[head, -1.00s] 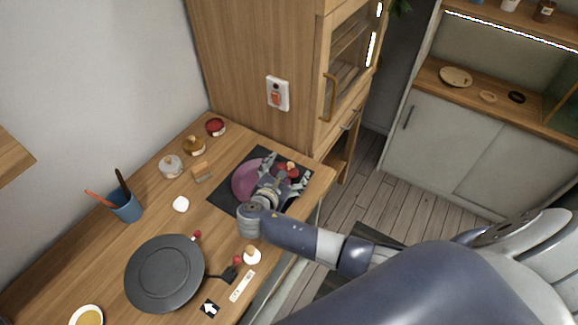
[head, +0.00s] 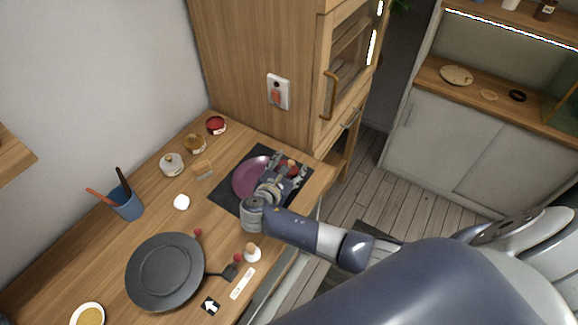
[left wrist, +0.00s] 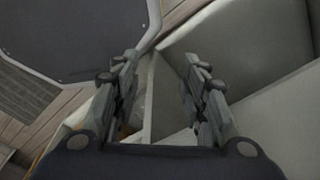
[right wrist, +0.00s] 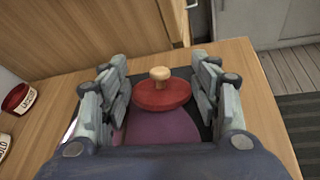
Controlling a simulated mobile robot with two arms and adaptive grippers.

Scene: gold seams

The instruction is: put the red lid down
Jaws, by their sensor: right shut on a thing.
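The red lid (right wrist: 160,97) is round and has a pale wooden knob. It sits between the fingers of my right gripper (right wrist: 160,77), which is shut on it. In the head view the lid (head: 293,171) is partly hidden by my right gripper (head: 286,177). It is over the right part of a black mat (head: 222,190), beside a purple round dish (head: 247,180). I cannot tell whether the lid touches the mat or dish. My left gripper (left wrist: 157,82) is open and empty in the left wrist view, away from the counter.
Several jars stand along the wall, including a red one (head: 216,125). A tall wooden cabinet (head: 250,75) rises behind the mat. The counter's edge is close to the mat.

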